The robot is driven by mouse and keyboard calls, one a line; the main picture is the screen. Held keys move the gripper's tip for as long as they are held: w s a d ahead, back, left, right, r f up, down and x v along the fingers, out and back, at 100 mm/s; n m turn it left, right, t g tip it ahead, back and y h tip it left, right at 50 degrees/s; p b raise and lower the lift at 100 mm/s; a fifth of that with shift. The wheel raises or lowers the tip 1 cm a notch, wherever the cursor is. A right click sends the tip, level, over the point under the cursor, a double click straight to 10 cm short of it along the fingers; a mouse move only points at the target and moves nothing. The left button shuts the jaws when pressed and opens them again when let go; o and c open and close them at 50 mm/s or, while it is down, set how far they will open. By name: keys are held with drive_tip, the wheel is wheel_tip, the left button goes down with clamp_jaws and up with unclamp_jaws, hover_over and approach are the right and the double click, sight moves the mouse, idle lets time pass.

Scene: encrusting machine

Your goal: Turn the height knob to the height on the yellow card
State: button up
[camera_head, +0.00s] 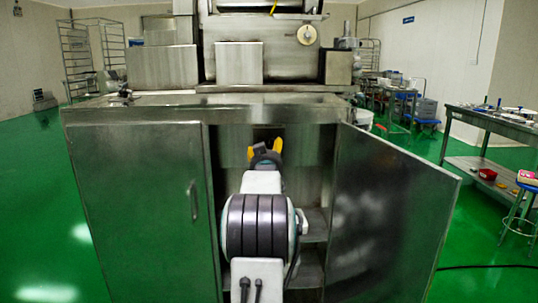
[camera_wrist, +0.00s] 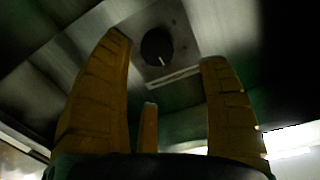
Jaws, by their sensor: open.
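The height knob (camera_wrist: 157,47) is a dark round knob on a grey plate in the wrist view, with a short pale mark at its lower edge. My gripper (camera_wrist: 165,49) has its yellow fingers spread apart, with the knob showing between and beyond the tips. I see no contact with the knob. In the head view my gripper (camera_head: 264,151) is inside the open cabinet (camera_head: 232,138), under the machine; the knob is hidden there. I cannot make out a yellow card in either view.
The cabinet's right door (camera_head: 390,215) stands open, and its left door (camera_head: 140,205) is shut. A pale slot or strip (camera_wrist: 172,77) lies below the knob. A steel table (camera_head: 490,122) stands at the right. Green floor is clear at the left.

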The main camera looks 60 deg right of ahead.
sight(268, 145)
drive_tip(key=shift+b+x, duration=1.05)
drive_tip(key=shift+x, duration=1.5)
drive_tip(key=shift+p+x, duration=0.35)
drive_tip(key=shift+x, duration=0.75)
drive_tip(key=shift+s+d+f, duration=0.1)
drive_tip(key=shift+c, duration=0.4)
drive_tip(key=c, duration=1.1)
drive_tip(key=shift+m+p, duration=0.4)
drive_tip(key=shift+m, duration=0.4)
drive_tip(key=shift+c, duration=0.2)
drive_tip(key=shift+m+p, duration=0.3)
drive_tip(key=shift+m, duration=1.2)
